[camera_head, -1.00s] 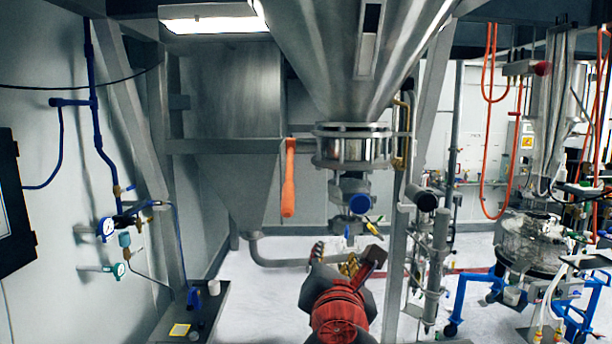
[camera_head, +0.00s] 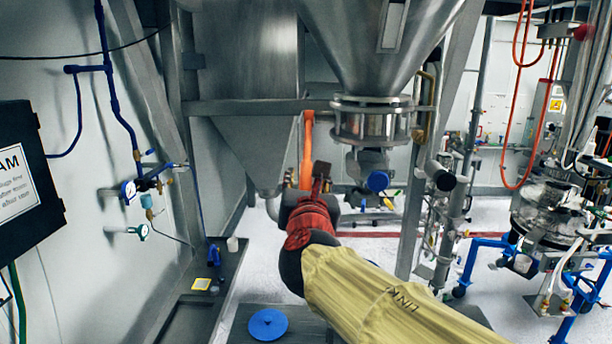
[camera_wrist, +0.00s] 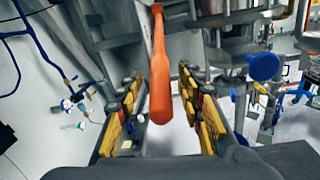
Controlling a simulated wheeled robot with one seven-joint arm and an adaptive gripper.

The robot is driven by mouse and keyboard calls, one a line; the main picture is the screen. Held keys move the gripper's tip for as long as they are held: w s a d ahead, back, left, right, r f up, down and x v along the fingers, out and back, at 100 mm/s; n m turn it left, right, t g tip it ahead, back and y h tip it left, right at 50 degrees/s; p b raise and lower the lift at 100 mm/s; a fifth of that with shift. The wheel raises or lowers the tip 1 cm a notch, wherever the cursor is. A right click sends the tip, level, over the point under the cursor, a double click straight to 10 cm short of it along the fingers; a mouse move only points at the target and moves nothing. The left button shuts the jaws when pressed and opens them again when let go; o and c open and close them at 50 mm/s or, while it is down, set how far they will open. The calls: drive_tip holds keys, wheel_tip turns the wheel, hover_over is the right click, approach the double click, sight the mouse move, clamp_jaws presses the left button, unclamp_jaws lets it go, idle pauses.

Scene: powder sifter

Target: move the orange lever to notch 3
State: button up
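The orange lever (camera_head: 307,150) hangs down from a pivot on the grey frame beside the sifter in the head view. Its lower end is hidden behind my gripper and wrist. In the wrist view the lever (camera_wrist: 160,95) hangs between the two yellow-padded fingers of my gripper (camera_wrist: 163,115), with clear gaps on both sides. My gripper is open around or just short of the lever's lower end; the exact depth cannot be told. My gripper's fingers are mostly hidden behind my red wrist in the head view. No notch markings can be read.
The sifter's cylindrical body (camera_head: 372,120) with a blue cap (camera_head: 378,181) stands right of the lever. A grey hopper (camera_head: 250,130) is behind it. A dark bench (camera_head: 180,318) is lower left, and a black sign panel (camera_head: 22,175) is at the left wall.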

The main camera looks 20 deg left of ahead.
drive_tip(key=shift+w, duration=0.2)
drive_tip(key=shift+c, duration=0.9)
drive_tip(key=c, duration=0.7)
clamp_jaws()
